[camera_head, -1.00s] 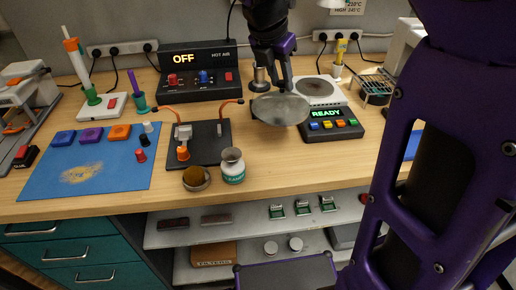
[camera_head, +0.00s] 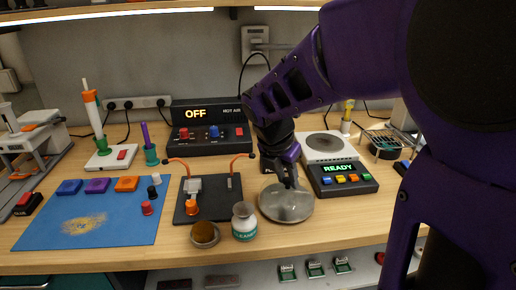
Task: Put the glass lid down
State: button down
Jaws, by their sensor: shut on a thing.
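The glass lid (camera_head: 286,206) is a round, greyish see-through disc. It lies flat over the wooden bench, right of the white bottle and in front of the READY hot plate's left corner. My gripper (camera_head: 288,183) reaches down to the lid's far side and is shut on it; the fingertips are small and partly hidden. I cannot tell whether the lid touches the bench or is just above it.
The READY hot plate (camera_head: 340,178) is behind right, a dark clamp mat (camera_head: 213,205) to the left. Bare bench (camera_head: 350,222) lies to the right.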

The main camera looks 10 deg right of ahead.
jog(key=shift+f, duration=0.55)
jog(key=shift+f, duration=0.15)
jog(key=c, duration=0.6)
grip_release()
